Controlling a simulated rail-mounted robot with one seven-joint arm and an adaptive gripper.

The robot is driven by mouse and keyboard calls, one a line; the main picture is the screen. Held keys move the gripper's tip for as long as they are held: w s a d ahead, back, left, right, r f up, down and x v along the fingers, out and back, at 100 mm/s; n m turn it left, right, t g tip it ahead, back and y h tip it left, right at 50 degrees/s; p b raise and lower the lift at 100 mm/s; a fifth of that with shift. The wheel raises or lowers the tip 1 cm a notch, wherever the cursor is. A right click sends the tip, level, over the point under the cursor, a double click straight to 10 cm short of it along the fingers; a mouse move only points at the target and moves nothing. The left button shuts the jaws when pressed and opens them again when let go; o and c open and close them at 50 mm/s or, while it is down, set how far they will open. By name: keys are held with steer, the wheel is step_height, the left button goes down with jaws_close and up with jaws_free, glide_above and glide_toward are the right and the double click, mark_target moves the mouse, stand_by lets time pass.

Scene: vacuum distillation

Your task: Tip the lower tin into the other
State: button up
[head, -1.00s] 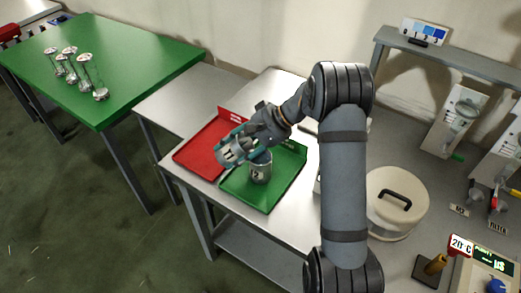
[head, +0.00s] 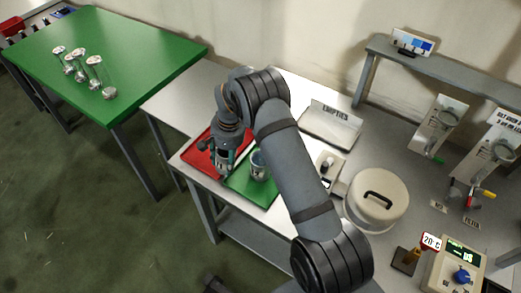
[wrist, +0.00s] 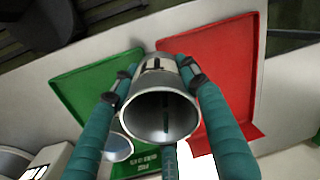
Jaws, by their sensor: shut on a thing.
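My gripper (head: 222,164) points down by the red tray (head: 193,157), with its teal fingers closed around a metal tin (wrist: 160,112). In the wrist view this held tin's open mouth faces the camera, and its inside looks empty. It appears about upright. I cannot tell whether its base touches the tray. The other tin (head: 259,166) stands upright on the green tray (head: 262,194), to the right of my gripper. In the wrist view it shows partly behind a finger (wrist: 118,147). Its contents cannot be made out.
The trays lie on a grey bench. A white lidded pot (head: 377,200), a small white device (head: 327,166) and a sign stand (head: 331,124) are to the right. Floor is clear in front.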

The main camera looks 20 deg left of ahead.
mark_target(222, 151)
steer(key=shift+a+f+h, duration=0.2)
steer(key=shift+f+h, duration=0.05)
steer(key=shift+h, duration=0.15)
steer(key=shift+a+h, duration=0.1)
steer(key=shift+h, duration=0.3)
steer(key=shift+s+r+p, duration=0.1)
steer(key=shift+r+p, duration=1.3)
steer(key=shift+r, duration=1.55)
